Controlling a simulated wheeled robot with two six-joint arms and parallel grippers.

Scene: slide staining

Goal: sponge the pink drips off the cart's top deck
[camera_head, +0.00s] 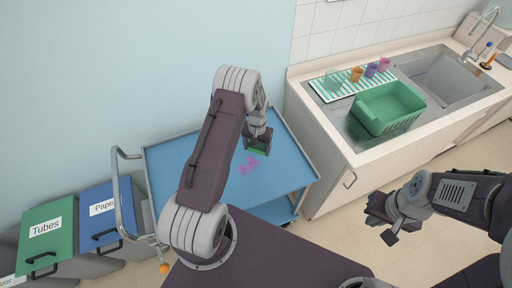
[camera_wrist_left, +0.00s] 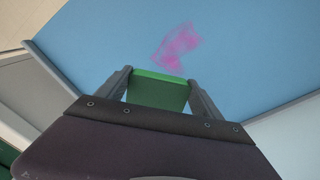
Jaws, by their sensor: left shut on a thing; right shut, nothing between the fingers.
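The cart's blue top deck (camera_head: 282,163) stands in the middle of the head view, with a pink smear (camera_head: 249,165) on it. The smear also shows in the left wrist view (camera_wrist_left: 177,46), just beyond the sponge. My left gripper (camera_head: 257,147) is over the deck, shut on a green sponge (camera_wrist_left: 157,90). The sponge is close to the smear; I cannot tell whether it touches the deck. Part of the deck is hidden behind my left arm. My right gripper (camera_head: 381,222) is shut and empty, off to the right over the floor.
A counter with a sink (camera_head: 450,75) stands at the right, bearing a green basket (camera_head: 388,108) and several coloured cups on a striped mat (camera_head: 330,88). A metal handle (camera_head: 122,200) rises at the cart's left end. Green "Tubes" (camera_head: 48,245) and blue "Paper" (camera_head: 100,225) bins stand at the left.

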